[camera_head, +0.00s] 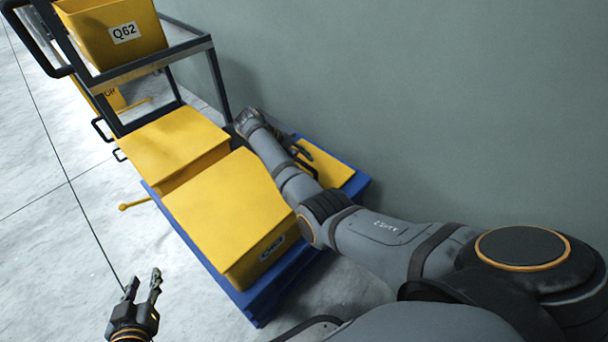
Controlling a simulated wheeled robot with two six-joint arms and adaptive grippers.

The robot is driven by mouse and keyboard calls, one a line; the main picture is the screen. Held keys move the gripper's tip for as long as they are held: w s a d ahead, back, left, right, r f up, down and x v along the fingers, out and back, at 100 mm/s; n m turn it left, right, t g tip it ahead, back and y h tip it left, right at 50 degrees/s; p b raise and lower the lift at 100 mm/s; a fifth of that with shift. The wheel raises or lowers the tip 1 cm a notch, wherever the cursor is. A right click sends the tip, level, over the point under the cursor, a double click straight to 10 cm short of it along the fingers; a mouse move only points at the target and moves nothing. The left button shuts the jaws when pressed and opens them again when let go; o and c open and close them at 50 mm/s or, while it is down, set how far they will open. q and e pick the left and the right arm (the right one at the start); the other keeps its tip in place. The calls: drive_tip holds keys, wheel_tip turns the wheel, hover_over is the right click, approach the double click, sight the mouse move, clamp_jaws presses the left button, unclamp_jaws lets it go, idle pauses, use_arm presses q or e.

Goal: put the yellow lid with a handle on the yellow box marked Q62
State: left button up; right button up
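The yellow box marked Q62 (108,38) stands on the top shelf of a dark metal cart at the upper left, and its top edge is cut off by the frame. A flat yellow piece (327,166), apparently the lid, lies at the right end of the blue pallet, partly behind my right arm. My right gripper (301,156) seems to be at the left edge of this piece, mostly hidden by the arm. Dark parts there could be its fingers or a handle; I cannot tell whether it grips. My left gripper (143,284) is open and empty above the floor.
Two covered yellow boxes (226,205) (172,142) stand at the blue pallet (258,308); the front one has an unreadable label. The cart (186,50) stands beyond them. A grey-green wall (430,100) bounds the right. The floor at left is mostly clear.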

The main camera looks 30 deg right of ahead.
sight(301, 164)
clamp_jaws()
idle(0.5)
